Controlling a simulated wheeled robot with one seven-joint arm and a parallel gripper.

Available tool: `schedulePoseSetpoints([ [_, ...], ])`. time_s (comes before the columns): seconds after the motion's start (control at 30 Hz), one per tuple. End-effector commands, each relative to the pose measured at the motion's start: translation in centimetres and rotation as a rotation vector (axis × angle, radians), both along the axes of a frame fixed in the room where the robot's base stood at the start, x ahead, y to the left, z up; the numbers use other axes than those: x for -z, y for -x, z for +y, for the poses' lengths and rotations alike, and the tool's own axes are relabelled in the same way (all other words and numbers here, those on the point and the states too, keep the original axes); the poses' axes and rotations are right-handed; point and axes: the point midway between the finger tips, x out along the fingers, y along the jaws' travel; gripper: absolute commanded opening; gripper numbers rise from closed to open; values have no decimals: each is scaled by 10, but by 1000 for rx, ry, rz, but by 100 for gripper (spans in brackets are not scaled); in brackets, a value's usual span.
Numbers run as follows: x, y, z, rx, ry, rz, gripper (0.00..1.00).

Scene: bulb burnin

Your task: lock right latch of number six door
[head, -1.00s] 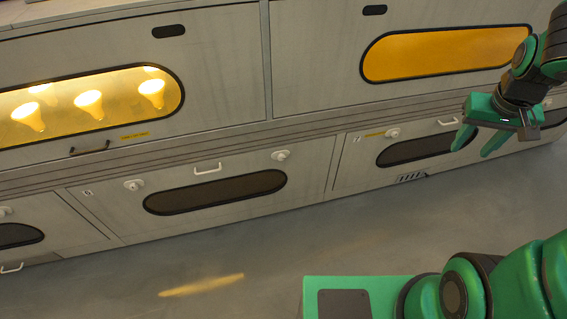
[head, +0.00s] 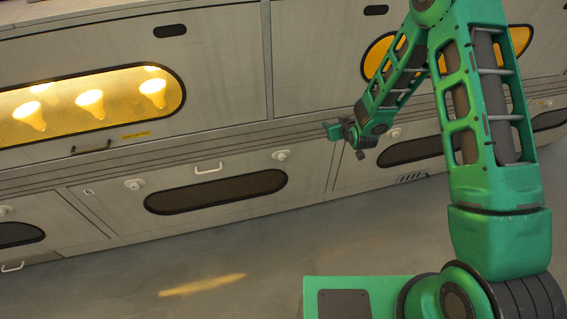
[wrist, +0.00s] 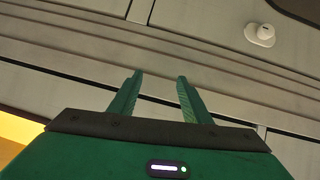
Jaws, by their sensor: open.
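The lower middle door (head: 225,200) has a dark oval window and a white handle (head: 208,169). Its number mark (head: 88,191) is too small to read surely. A white round latch sits at its left (head: 134,184) and another, the right latch (head: 281,155), at its upper right. The right latch also shows in the wrist view (wrist: 260,35), at upper right; whether it is locked is unclear. My gripper (head: 335,132) is right of and slightly above this latch, apart from it. In the wrist view its two green fingers (wrist: 159,79) are spread and empty.
Ribbed rails (head: 230,134) run between the door rows. The upper left door has a lit window with bulbs (head: 91,103); the upper right window (head: 378,52) glows amber. My arm covers part of the right doors. The floor (head: 200,250) before the doors is clear.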

Motion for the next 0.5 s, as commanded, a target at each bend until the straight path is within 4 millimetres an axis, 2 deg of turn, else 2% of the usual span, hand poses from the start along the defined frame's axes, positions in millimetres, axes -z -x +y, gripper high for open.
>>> schedulePoseSetpoints([
  [0.03, 19, 1, 18, -22, -16, -24, 44],
  [0.1, 37, 2, 41, -47, -40, -72, 44],
  [0.27, 74, 13, 83, -84, -96, -170, 44],
  [0.37, 96, 26, 105, -96, -132, -230, 44],
  [0.5, 128, 54, 133, -101, -185, -320, 44],
])
